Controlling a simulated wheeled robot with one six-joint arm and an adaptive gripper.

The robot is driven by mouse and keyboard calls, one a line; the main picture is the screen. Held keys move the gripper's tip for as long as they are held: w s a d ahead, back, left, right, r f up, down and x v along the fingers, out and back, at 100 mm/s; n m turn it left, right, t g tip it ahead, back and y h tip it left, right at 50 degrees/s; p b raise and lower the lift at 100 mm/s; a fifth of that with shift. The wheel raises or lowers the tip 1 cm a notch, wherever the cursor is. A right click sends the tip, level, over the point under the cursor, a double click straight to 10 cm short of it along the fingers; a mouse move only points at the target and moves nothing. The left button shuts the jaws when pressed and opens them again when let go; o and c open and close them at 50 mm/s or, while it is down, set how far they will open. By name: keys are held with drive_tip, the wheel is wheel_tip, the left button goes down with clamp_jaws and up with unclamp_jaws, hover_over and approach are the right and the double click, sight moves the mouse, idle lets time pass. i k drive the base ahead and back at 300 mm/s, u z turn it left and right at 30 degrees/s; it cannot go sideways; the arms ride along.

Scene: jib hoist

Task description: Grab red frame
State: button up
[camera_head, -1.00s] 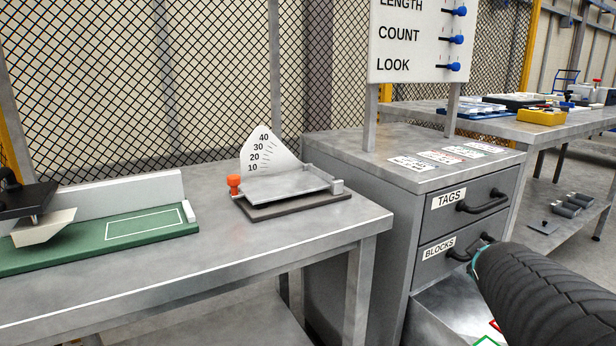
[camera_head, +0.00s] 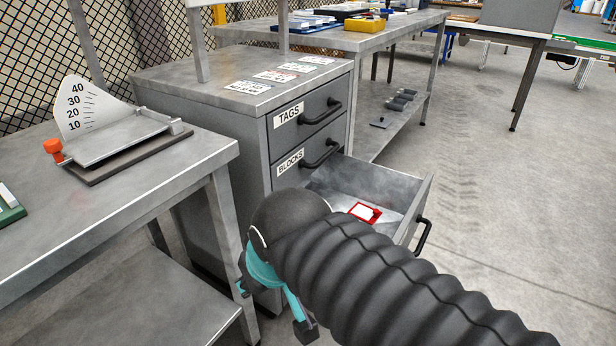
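The red frame (camera_head: 376,213), a small red-edged rectangle with a pale centre, lies in the open bottom drawer (camera_head: 424,205) of the grey cabinet. It sits toward the middle of the drawer floor, clear of the walls. My gripper (camera_head: 275,305) is at the lower middle, left of the drawer and nearer the camera. Its teal and black parts point down, apart from the red frame. My black sleeved arm covers much of the gripper and the near part of the drawer. I cannot tell whether the fingers are open or shut.
The cabinet's TAGS drawer (camera_head: 303,117) and BLOCKS drawer (camera_head: 307,156) are closed. A steel table (camera_head: 150,190) with a tilting plate and scale (camera_head: 120,140) stands at left. Printed cards (camera_head: 275,76) lie on the cabinet top. Floor right of the drawer is clear.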

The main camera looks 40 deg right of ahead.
sight(368, 214)
drive_tip(key=u, duration=0.05)
drive_tip(key=k, duration=1)
drive_tip(key=z, duration=1.2)
drive_tip(key=i, duration=1)
drive_tip(key=z, duration=2.25)
drive_tip(key=i, duration=1.05)
drive_tip(key=u, duration=2.6)
